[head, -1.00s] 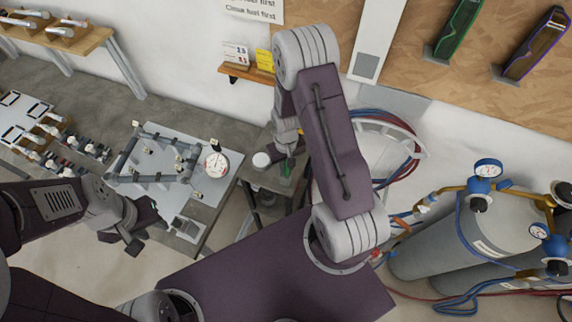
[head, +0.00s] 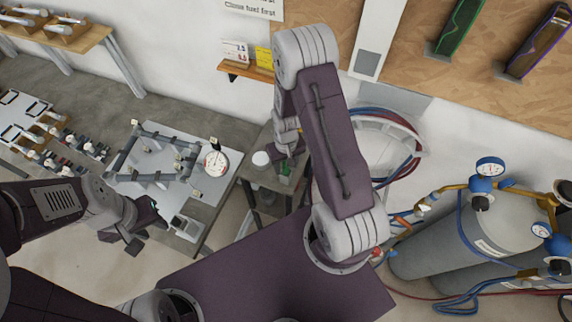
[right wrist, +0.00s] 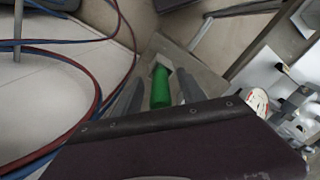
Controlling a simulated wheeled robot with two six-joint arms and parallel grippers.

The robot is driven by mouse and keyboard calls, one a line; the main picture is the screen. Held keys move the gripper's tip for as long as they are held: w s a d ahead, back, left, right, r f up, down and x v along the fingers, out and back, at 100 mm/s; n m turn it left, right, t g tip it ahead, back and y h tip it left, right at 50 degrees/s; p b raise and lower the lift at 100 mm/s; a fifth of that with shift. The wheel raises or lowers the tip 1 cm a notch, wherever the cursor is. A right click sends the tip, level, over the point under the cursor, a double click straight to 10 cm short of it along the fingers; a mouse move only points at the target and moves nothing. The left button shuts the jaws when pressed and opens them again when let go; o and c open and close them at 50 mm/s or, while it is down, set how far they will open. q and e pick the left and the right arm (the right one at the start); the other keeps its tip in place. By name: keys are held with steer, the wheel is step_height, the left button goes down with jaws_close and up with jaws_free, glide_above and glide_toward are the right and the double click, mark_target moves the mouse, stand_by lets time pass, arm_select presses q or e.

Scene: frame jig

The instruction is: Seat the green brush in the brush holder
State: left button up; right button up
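The green brush (right wrist: 160,88) shows in the right wrist view, its far end at a small pale block that may be the brush holder (right wrist: 161,63). I cannot tell how deep the brush sits in it. My right gripper (right wrist: 158,94) has a grey finger on each side of the brush, with gaps between; it looks open. In the head view the brush (head: 286,169) is a small green patch on the small side table, below the right gripper (head: 291,150) and partly hidden. My left gripper (head: 145,227) is empty, fingers apart, near the worktable's front edge.
A white-topped jar (head: 261,159) stands on the side table (head: 262,179), left of the brush. The worktable holds a grey frame jig (head: 150,178) and a round dial (head: 215,163). Gas cylinders (head: 480,235) and hoses (head: 408,150) are at right.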

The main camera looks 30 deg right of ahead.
step_height(320, 180, up, 9)
steer(key=shift+r+b, duration=0.1)
steer(key=shift+b, duration=0.6)
steer(key=shift+f, duration=0.2)
